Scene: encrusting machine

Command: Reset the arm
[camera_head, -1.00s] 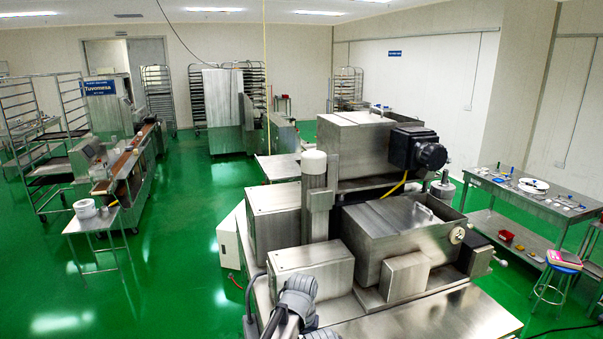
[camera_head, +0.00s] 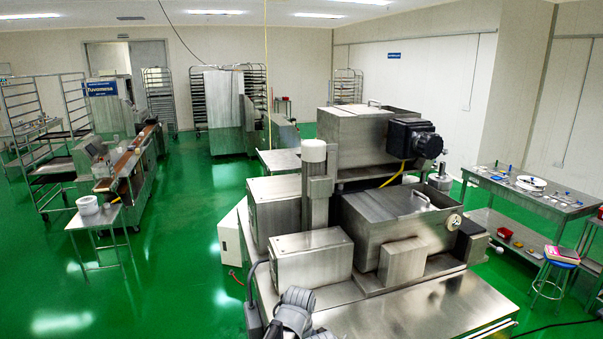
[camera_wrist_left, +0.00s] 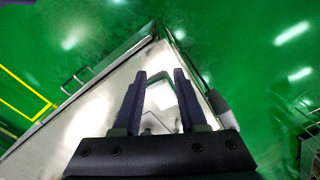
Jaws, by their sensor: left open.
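My left gripper (camera_wrist_left: 160,82) shows in the left wrist view. Its two dark fingers are apart, with nothing seen between them except the steel surface below. That surface has a small light rectangular opening or patch between the fingers. In the head view, a grey part of my arm (camera_head: 292,312) shows at the bottom, left of centre; its gripper cannot be seen there. My right gripper is in neither view. The encrusting machine (camera_head: 400,235) stands in front of me, with steel boxes, hoppers and a black motor on it.
The machine's flat steel top (camera_head: 420,310) lies at the lower right. A side table (camera_head: 530,195) with small items and a stool (camera_head: 560,270) stand at the right. A small table (camera_head: 95,218) stands at the left. Green floor is clear between.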

